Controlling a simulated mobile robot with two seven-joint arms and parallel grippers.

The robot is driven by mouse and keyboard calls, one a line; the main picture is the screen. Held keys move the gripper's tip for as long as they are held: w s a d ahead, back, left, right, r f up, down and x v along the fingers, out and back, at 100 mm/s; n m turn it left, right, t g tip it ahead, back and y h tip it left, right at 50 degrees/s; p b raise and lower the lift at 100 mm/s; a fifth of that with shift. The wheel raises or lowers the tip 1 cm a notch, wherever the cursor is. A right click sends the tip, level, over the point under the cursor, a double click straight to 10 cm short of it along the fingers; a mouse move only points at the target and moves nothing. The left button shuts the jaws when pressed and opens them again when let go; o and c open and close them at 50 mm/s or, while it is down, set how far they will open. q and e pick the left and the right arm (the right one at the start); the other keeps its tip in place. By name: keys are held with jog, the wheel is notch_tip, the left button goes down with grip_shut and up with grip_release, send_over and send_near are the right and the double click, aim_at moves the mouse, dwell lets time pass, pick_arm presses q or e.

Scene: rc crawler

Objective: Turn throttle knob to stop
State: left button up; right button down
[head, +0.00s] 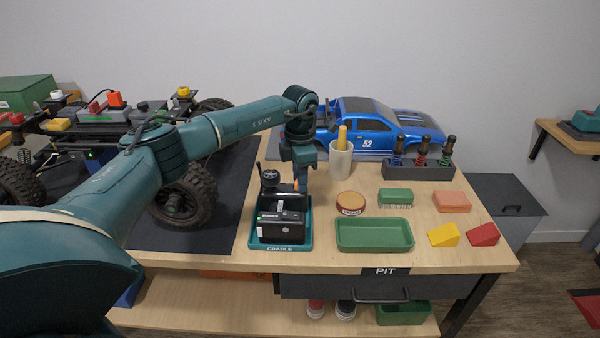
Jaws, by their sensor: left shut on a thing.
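The black radio transmitter (281,222) stands in the teal cradle (284,245) on the workbench. A small black wheel (269,177) sticks up at its upper left. My left gripper (302,184) points down at the upper right of the transmitter, beside the wheel. It is shut on a small part there, which I take to be the throttle knob. The fingers hide the knob, so its angle cannot be told. My right gripper is not in view.
A green tray (374,235) lies right of the cradle, with a round tin (351,203) behind it. A cup (340,160) and blue car body (378,126) stand further back. The crawler chassis (110,120) is at left on a dark mat (225,205), under my left arm.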

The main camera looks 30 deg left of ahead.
pick_arm(q)
jog(key=shift+n, duration=0.3)
dwell(0.4)
jog(key=o, duration=1)
notch_tip(320, 180, up, 13)
jog(key=shift+r, duration=0.1)
